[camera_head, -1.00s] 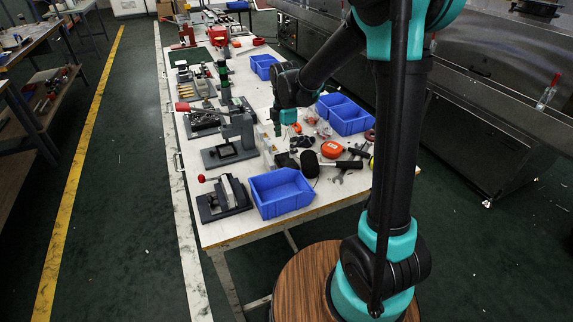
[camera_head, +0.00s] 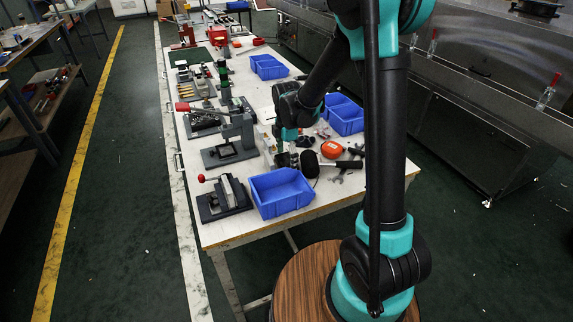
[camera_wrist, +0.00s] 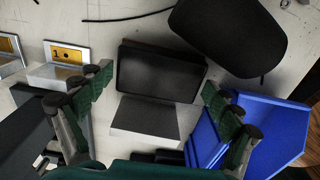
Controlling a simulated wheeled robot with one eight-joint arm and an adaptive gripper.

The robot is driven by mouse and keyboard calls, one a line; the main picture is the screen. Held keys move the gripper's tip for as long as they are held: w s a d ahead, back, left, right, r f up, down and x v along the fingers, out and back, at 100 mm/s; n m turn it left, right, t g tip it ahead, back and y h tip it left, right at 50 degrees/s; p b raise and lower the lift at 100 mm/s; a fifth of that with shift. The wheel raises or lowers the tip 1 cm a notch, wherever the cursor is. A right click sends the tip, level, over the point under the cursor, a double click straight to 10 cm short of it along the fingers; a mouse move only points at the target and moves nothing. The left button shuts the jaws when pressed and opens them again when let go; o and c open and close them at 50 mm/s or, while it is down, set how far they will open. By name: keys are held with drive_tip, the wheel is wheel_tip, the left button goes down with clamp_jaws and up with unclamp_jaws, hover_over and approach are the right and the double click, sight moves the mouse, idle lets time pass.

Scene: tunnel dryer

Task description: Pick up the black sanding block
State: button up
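The black sanding block appears to be the dark rectangular block with rounded corners (camera_wrist: 160,74) in the middle of the wrist view. Just below it in that view is a pale block with a dark grey top (camera_wrist: 145,117). My gripper (camera_wrist: 156,86) is open, with one green-padded finger to the left of the black block and one to the right. Nothing is between the pads in a grip. In the head view my gripper (camera_head: 287,140) is low over the workbench, and the block cannot be told clearly among dark items there.
A black mallet (camera_head: 325,165), its head (camera_wrist: 228,36) near the block, lies close by. A blue bin (camera_head: 281,204) stands in front and shows at right in the wrist view (camera_wrist: 268,125). An orange tape measure (camera_head: 331,150) and blue bins (camera_head: 347,123) lie behind; presses (camera_head: 228,150) stand left.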

sight(286, 161)
drive_tip(key=c, duration=0.6)
drive_tip(key=shift+c, duration=0.2)
wheel_tip(286, 161, up, 20)
idle(0.5)
drive_tip(key=o, duration=0.5)
drive_tip(key=shift+c, duration=1.6)
